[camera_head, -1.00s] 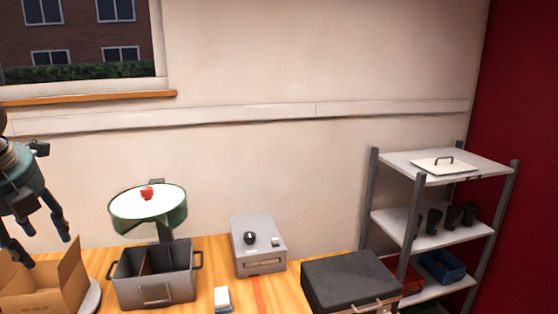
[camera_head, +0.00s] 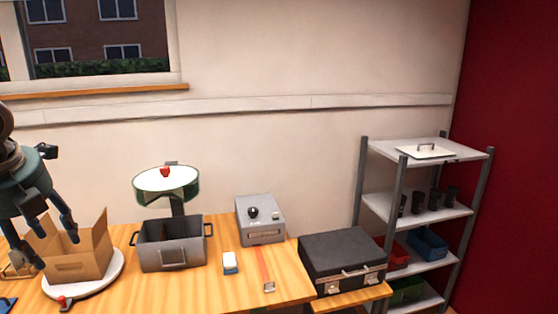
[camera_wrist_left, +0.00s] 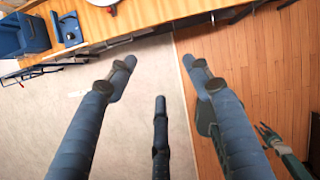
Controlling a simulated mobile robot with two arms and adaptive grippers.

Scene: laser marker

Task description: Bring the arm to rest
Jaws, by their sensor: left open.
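My left gripper (camera_head: 56,252) hangs at the left edge of the head view, teal and dark, with its fingers spread. In that view its fingers overlap the left side of an open cardboard box (camera_head: 88,263); I cannot tell how far apart they are in depth. In the left wrist view the blue fingers of the left gripper (camera_wrist_left: 158,75) are wide apart with nothing between them, over the floor. A teal jointed part (camera_wrist_left: 280,148) at the lower right of that view may be my right gripper; its state is unclear.
A shelf (camera_head: 400,206) stands right. Floor (camera_wrist_left: 130,130) is clear below the gripper.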

